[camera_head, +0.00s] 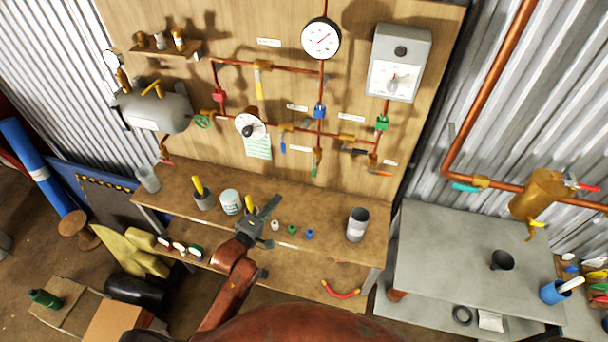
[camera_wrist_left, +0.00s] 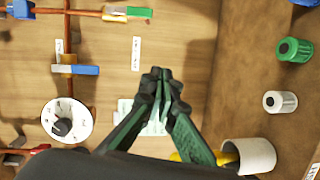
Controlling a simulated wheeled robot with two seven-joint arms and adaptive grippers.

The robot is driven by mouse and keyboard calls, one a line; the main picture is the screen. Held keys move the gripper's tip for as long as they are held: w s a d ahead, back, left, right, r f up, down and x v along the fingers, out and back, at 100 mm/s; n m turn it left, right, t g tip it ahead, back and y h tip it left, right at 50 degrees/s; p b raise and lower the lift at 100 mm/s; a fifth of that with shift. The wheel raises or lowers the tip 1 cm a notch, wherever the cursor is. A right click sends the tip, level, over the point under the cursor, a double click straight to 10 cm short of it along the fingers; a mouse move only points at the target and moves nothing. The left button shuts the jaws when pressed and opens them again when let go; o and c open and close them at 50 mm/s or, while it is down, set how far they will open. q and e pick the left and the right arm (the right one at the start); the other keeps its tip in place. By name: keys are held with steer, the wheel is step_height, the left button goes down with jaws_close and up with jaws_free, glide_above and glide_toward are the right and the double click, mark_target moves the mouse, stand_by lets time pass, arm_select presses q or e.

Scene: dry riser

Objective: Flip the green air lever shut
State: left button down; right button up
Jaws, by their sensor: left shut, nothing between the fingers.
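The green lever (camera_head: 314,172) hangs straight down below a small brass valve (camera_head: 317,154) on the wooden panel. It lies in line with the vertical copper pipe. In the left wrist view the green lever (camera_wrist_left: 140,11) shows at the top edge, with its brass valve (camera_wrist_left: 114,9) to its left. My left gripper (camera_head: 268,208) is above the workbench, below and left of the lever and apart from it. In the left wrist view its fingers (camera_wrist_left: 159,88) are together, with nothing between them. My right gripper is not in view.
A blue lever (camera_head: 282,147) and a round white dial (camera_head: 250,127) are left of the green lever. An orange lever (camera_head: 379,173) is to its right. Small coloured pots and a grey cup (camera_head: 357,224) stand on the bench (camera_head: 325,235). The panel below the green lever is clear.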

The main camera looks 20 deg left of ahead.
arm_select(q)
steer(key=r, duration=0.1)
steer(key=w+r+n, duration=0.1)
steer(key=r+t, duration=0.1)
steer(key=shift+w+d+r+n+h, duration=0.15)
steer(key=shift+w+d+n+h, duration=0.05)
steer(key=shift+d+n+h, duration=0.1)
steer(key=w+d+p, duration=0.2)
steer(key=w+d, duration=0.4)
steer(key=w, duration=0.3)
steer(key=shift+w+d, duration=0.2)
steer(key=shift+w, duration=0.15)
steer(key=shift+d, duration=0.1)
